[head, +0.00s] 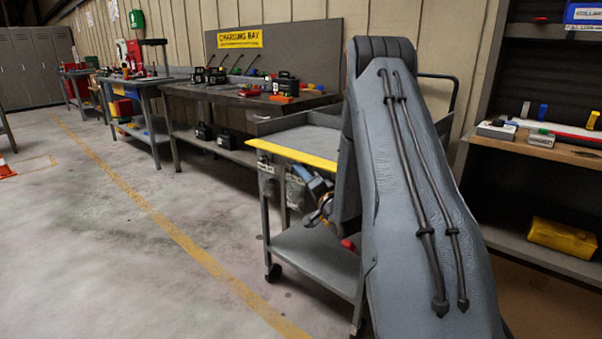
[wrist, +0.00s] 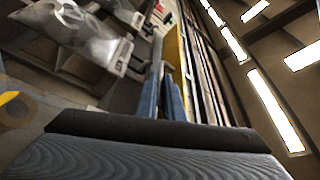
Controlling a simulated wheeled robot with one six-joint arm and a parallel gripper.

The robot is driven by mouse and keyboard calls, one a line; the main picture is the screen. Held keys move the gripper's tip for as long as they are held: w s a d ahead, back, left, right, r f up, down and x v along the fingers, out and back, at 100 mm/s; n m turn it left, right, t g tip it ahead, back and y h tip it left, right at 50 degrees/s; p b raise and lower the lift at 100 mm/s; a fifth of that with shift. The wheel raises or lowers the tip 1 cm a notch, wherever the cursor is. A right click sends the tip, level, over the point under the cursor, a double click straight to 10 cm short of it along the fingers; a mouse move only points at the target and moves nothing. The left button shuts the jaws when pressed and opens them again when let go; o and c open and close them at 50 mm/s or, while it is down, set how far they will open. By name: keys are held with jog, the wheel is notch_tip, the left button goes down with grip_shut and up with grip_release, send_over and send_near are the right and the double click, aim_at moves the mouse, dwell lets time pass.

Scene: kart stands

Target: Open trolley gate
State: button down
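The trolley (head: 310,244) is grey, with a tray top, a lower shelf and casters. A yellow strip (head: 290,152), which looks like the top of its gate, runs along the near edge of the tray. The strip is level and a yellow edge also shows in the wrist view (wrist: 175,55). My gripper (head: 318,186) is just below the strip, in front of the trolley's near side. In the wrist view its two blue fingers (wrist: 162,92) stand a little apart. I cannot tell whether they touch the gate. My arm hides the trolley's right part and any latch there.
A charging bench (head: 245,100) with tools and dark cases stands behind to the left, with another bench (head: 145,88) beyond. A shelf unit (head: 560,152) with a yellow case (head: 562,236) is at right. The floor (head: 130,250) left of the trolley is clear.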

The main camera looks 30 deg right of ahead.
jog(key=shift+r, duration=0.1)
jog(key=m+p, duration=0.2)
jog(key=a+r+m+g+h+p, duration=0.1)
jog(key=p, duration=0.2)
jog(key=shift+s+r+m+p, duration=0.15)
jog(key=shift+r+m+p, duration=0.15)
jog(key=shift+m, duration=0.1)
jog(key=c, duration=2.2)
grip_release()
jog(key=shift+s+f, duration=0.2)
jog(key=shift+s, duration=1.75)
jog(key=shift+s+f, duration=0.2)
jog(key=shift+s, duration=1.75)
